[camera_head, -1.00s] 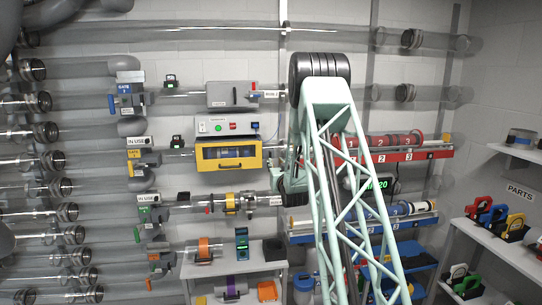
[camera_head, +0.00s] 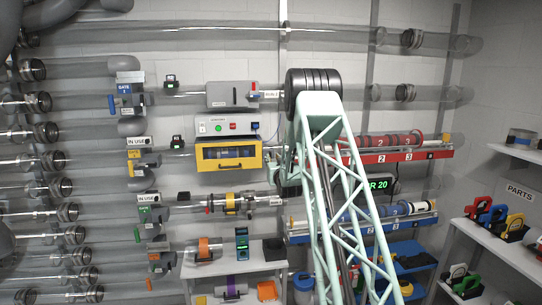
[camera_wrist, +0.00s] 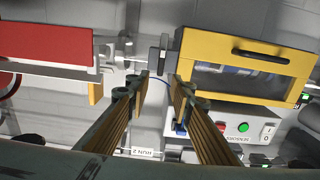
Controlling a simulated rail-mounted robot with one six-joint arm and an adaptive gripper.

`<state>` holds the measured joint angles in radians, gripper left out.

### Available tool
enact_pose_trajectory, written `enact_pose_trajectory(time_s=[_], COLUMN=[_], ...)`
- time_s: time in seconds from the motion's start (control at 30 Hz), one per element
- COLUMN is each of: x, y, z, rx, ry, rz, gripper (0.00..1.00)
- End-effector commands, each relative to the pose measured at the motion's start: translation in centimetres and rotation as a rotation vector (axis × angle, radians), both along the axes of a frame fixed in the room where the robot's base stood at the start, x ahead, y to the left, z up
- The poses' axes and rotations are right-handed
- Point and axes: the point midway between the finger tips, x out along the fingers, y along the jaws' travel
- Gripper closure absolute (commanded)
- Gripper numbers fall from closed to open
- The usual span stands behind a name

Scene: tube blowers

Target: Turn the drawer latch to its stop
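The yellow-framed drawer (camera_head: 259,159) with a dark window and black handle sits in the wall unit, left of my arm in the head view. In the wrist view the drawer (camera_wrist: 300,62) shows upper right, turned over. A dark, narrow upright piece (camera_wrist: 163,54) beside its left edge looks like the latch; it stands just beyond the gap between my fingertips. My gripper (camera_wrist: 161,82) is open, its two fingers apart with nothing seen between them. I cannot tell whether either finger touches the latch. In the head view the fingers are too small and partly hidden to make out.
A control panel (camera_head: 227,127) with green and red buttons sits directly above the drawer. A red rack (camera_head: 405,155) holding a tube lies right of my arm; a clear tube joint (camera_head: 230,202) is below the drawer. Parts shelves (camera_head: 500,240) stand far right.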

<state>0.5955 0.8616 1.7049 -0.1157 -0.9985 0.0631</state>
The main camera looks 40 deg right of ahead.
Motion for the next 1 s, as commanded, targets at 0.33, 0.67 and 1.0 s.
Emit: enact_pose_trajectory(time_s=[0.33, 0.67, 1.0], x=[3.5, 5.5, 5.9], y=[-1.9, -3.0, -3.2], z=[0.1, 0.0, 0.0], rx=[0.000, -0.001, 0.000], ry=[-0.001, 0.000, 0.000], rz=[0.000, 0.000, 0.000], gripper=[0.79, 0.79, 0.79])
